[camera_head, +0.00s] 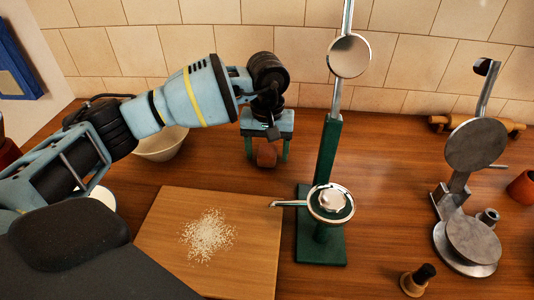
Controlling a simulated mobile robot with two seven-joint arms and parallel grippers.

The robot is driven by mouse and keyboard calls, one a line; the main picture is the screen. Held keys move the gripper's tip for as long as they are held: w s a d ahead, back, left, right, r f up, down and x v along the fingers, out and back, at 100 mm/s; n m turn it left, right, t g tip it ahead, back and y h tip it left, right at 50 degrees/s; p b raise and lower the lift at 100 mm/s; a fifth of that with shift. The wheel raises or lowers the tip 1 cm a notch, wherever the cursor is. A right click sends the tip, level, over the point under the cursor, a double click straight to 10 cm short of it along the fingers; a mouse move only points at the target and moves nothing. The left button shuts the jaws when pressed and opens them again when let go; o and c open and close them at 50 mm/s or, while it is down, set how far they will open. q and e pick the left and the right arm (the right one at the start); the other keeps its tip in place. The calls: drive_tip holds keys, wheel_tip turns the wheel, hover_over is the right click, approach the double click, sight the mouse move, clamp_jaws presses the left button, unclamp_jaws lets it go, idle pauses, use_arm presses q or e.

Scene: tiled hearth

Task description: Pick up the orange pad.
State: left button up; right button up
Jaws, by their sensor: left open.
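A small orange-brown piece (266,155), which looks like the orange pad, shows at the back of the wooden counter near the tiled wall. My left gripper (267,157) points down over it with its jaws open. One teal finger is on each side of the piece, and small gaps show beside it. I cannot tell whether either finger touches it. The gripper body hides what is behind and above the piece. My right gripper is not in view.
A green-based stand (320,250) with a tall post rises right of the gripper. A cutting board (160,235) with white grains lies in front. A cream bowl (160,146) is behind my left arm. A metal press (470,240), stamp (418,280), rolling pin (450,124) and terracotta cup (522,187) stand right.

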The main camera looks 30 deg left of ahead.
sight(267, 150)
use_arm(q)
drive_tip(key=shift+c, duration=0.3)
drive_tip(key=c, duration=1)
wheel_tip(267, 150, up, 10)
drive_tip(key=shift+f, duration=0.1)
drive_tip(key=o, duration=0.3)
drive_tip(key=shift+c, duration=1.1)
